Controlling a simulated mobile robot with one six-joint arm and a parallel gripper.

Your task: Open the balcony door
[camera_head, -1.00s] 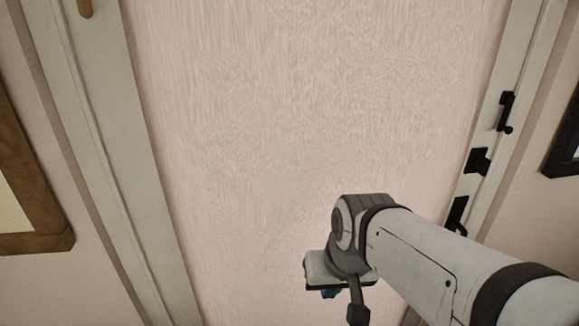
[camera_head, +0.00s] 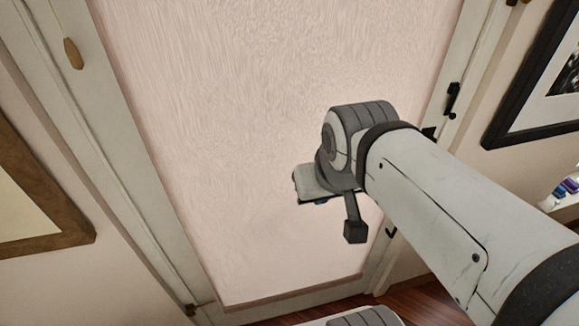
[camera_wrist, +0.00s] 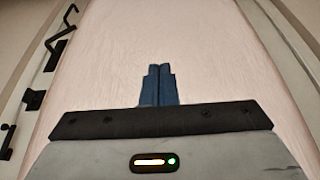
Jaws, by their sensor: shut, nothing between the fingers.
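The balcony door (camera_head: 250,110) fills the middle of the head view, a pale pink panel in a grey-white frame. It looks closed. Black door hardware runs along its right side: a latch (camera_head: 452,98) shows high up, and lower parts are mostly hidden behind my arm. In the wrist view the door (camera_wrist: 210,60) lies ahead, with the latch (camera_wrist: 62,30), a black plate with a lever (camera_wrist: 33,98) and another black piece (camera_wrist: 8,140) at left. My gripper (camera_wrist: 158,72) has its blue fingers together, empty, and appears apart from the hardware.
A wood-framed picture (camera_head: 50,238) hangs left of the door; a black-framed picture (camera_head: 500,138) hangs at right. A wooden pull (camera_head: 73,52) hangs at upper left. Small items (camera_head: 570,190) stand at the right edge. Wooden floor (camera_head: 415,295) shows below.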

